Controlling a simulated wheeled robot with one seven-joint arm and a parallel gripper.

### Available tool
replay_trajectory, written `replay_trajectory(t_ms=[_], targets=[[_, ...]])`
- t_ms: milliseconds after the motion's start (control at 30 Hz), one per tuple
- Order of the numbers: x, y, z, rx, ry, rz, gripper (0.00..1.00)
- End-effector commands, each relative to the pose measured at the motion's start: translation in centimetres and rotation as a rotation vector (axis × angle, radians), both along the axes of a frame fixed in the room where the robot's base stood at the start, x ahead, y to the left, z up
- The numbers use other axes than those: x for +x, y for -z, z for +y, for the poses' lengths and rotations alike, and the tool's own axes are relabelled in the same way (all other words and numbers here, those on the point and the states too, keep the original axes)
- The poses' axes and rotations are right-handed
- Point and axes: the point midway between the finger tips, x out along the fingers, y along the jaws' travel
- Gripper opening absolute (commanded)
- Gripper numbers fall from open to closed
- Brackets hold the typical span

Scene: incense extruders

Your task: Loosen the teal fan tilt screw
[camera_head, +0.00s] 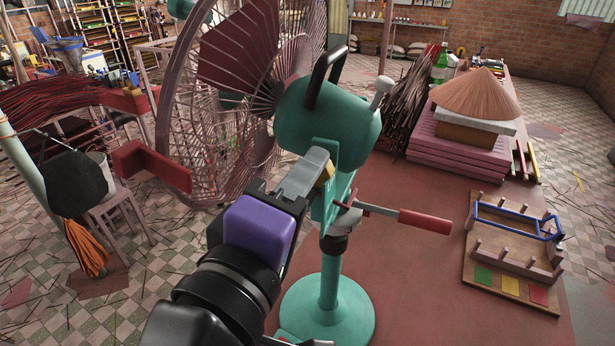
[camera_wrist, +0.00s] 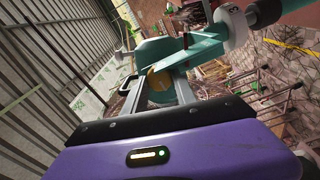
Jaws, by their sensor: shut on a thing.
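The teal fan has a rounded motor housing (camera_head: 330,118), a black handle on top and a pinkish wire cage (camera_head: 215,110). A teal bracket (camera_head: 345,185) joins the housing to the stand. My gripper (camera_head: 320,166) is at the bracket's left side, just below the housing. Its grey fingers close around a yellow-brass piece (camera_head: 326,174), which looks like the tilt screw's knob. In the wrist view the brass piece (camera_wrist: 158,86) shows between the two fingers, against the teal bracket. The screw's shaft and the knob's turn angle are hidden.
A red-handled tool (camera_head: 425,221) with a grey shaft sticks out right of the bracket. The fan's round base (camera_head: 328,312) stands on the red surface. A wooden rack with a blue frame (camera_head: 515,240) and a pink stacked platform (camera_head: 455,140) are at the right.

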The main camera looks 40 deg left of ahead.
Motion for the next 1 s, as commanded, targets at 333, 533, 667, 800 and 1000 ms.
replay_trajectory(t_ms=[333, 533, 667, 800, 1000], targets=[[-0.13, 0.07, 0.17, -0.042, -0.004, -0.013, 0.00], [-0.14, 0.08, 0.18, -0.042, -0.006, -0.013, 0.00], [-0.14, 0.08, 0.18, -0.042, -0.005, -0.014, 0.41], [-0.10, 0.06, 0.12, -0.041, -0.003, -0.013, 0.55], [-0.06, 0.04, 0.08, -0.041, -0.002, -0.014, 0.55]])
